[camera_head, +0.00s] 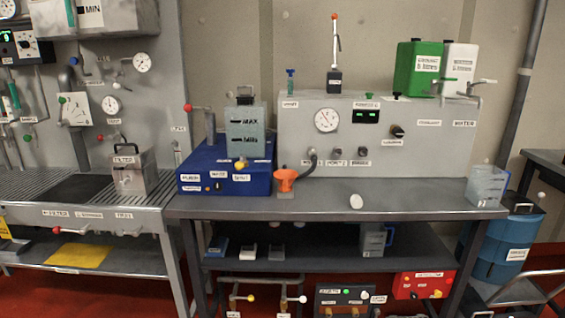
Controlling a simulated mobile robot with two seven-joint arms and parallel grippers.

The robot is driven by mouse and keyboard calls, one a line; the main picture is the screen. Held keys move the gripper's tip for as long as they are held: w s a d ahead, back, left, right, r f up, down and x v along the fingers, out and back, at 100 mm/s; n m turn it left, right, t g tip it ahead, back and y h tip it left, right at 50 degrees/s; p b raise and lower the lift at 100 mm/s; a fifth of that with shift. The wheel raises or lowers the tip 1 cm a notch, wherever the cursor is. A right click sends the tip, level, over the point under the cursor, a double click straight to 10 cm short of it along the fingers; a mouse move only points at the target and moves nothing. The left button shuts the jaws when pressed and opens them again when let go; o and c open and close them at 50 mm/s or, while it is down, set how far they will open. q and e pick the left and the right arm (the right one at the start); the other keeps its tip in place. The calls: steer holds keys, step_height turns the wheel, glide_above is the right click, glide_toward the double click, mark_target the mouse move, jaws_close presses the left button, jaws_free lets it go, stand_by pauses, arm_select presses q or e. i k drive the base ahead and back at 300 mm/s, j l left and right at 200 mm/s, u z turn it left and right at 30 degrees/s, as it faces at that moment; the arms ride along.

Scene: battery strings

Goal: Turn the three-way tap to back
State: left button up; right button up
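I cannot tell for certain which fitting is the three-way tap, as the labels are too small to read. A black knob (397,131) with a label below it sits on the right part of the grey panel. Under the bench, a valve with a yellow handle (250,298) and a valve with a white handle (302,299) sit on brass-coloured pipes. Neither of my grippers shows in the head view.
The grey bench (420,195) is mostly clear, with an orange funnel (285,180), a small white object (356,201) and a clear jug (487,186). A blue box (220,172) stands left. A blue drum (505,250) stands right.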

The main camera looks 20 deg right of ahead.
mark_target(239, 165)
steer(key=i+z, duration=0.15)
steer(key=z, duration=0.2)
steer(key=i+j+z, duration=0.15)
steer(key=z, duration=0.2)
steer(key=i+j+z, duration=0.1)
steer(key=z, duration=0.2)
steer(key=j, duration=0.1)
